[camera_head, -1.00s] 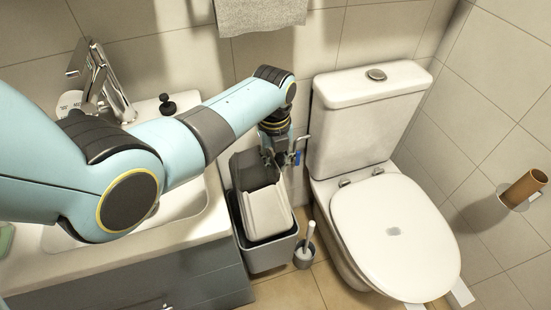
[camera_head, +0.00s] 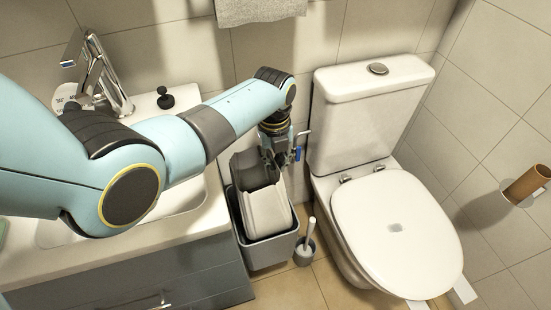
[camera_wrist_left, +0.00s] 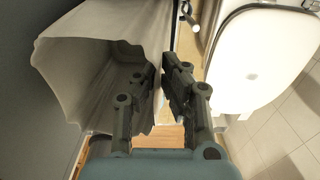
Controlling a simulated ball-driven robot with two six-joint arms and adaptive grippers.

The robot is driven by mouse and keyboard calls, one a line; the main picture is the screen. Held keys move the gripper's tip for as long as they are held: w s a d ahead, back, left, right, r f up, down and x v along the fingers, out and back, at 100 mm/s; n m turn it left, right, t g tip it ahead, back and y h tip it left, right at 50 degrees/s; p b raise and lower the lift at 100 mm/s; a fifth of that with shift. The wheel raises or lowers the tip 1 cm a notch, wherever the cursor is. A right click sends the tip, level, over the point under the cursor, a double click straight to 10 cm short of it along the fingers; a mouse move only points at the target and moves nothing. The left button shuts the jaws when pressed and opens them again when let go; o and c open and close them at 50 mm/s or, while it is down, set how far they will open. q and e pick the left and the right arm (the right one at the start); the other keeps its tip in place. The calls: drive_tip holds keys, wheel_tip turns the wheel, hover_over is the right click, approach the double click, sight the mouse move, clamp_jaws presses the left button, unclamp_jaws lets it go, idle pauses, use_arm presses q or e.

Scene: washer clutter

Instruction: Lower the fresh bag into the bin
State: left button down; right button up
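The fresh bag (camera_head: 266,212) is a pale grey, open-mouthed bag with a dark interior. It hangs tilted over the grey bin (camera_head: 274,254), its lower part within the bin's rim in the head view. My left gripper (camera_head: 272,157) is at the bag's upper edge. In the left wrist view, my left gripper (camera_wrist_left: 160,76) has one finger inside the mouth of the bag (camera_wrist_left: 100,28) and one outside, with the bag's wall pinched between them. The bag hides the bin's inside and its own bottom. My right gripper is not in view.
The toilet (camera_head: 395,225) stands right of the bin, with a toilet brush (camera_head: 306,248) in its holder between them. The sink cabinet (camera_head: 190,272) is close on the left. A small valve (camera_head: 298,152) on the wall is beside my gripper.

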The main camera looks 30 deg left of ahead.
use_arm(q)
drive_tip(key=shift+f+b, duration=0.3)
drive_tip(key=shift+f, duration=0.45)
drive_tip(key=shift+f+b, duration=0.7)
drive_tip(key=shift+f, duration=0.2)
drive_tip(key=shift+f+b, duration=0.75)
drive_tip(key=shift+f, duration=0.4)
drive_tip(key=shift+f+b, duration=0.7)
drive_tip(key=shift+f, duration=0.25)
